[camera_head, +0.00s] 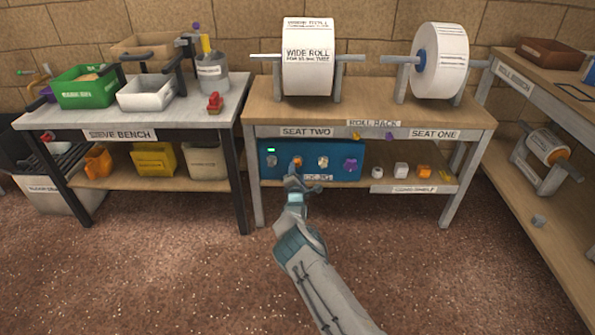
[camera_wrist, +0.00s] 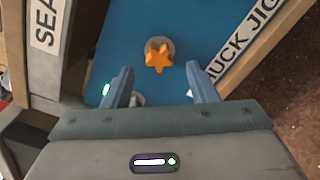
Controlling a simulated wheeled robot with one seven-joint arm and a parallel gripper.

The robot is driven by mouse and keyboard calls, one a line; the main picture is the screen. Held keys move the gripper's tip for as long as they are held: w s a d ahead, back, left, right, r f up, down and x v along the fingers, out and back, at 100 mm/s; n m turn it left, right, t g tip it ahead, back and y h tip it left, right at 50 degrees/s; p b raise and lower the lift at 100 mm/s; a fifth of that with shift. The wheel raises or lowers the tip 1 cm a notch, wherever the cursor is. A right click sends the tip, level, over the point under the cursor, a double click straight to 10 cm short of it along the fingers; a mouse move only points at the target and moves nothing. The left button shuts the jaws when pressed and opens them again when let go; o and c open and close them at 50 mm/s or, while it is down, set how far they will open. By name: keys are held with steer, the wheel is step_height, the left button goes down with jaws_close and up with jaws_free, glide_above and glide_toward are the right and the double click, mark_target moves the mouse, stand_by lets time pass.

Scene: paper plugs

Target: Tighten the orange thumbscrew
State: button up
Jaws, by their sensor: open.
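The orange thumbscrew (camera_head: 297,161) sits on the front of the blue panel (camera_head: 337,160), under the wide roll's table. In the wrist view the thumbscrew (camera_wrist: 158,56) is a star-shaped orange knob on a pale round base against the blue panel (camera_wrist: 205,18). My gripper (camera_head: 291,176) is just below and in front of the thumbscrew in the head view. In the wrist view my gripper (camera_wrist: 160,80) is open, its two fingers apart, with the thumbscrew beyond the fingertips, roughly between them. I see nothing held.
The panel also carries a pale knob (camera_head: 323,162), a purple knob (camera_head: 350,165) and a green light (camera_head: 271,150). Several small plugs, one orange (camera_head: 424,171), stand on the shelf to the right. The tabletop (camera_head: 385,112) overhangs the panel. Open floor (camera_head: 180,270) lies in front.

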steer(key=shift+r, duration=0.1)
stand_by(0.3)
steer(key=shift+n+b, duration=0.5)
steer(key=shift+n, duration=0.3)
steer(key=n+b, duration=0.1)
steer(key=n, duration=0.3)
steer(key=shift+f, duration=0.2)
steer(key=n+b, duration=0.1)
steer(key=n, duration=0.4)
steer(key=shift+b, duration=0.35)
steer(key=shift+r+n, duration=0.15)
steer(key=shift+n, duration=0.55)
steer(key=shift+w, duration=0.15)
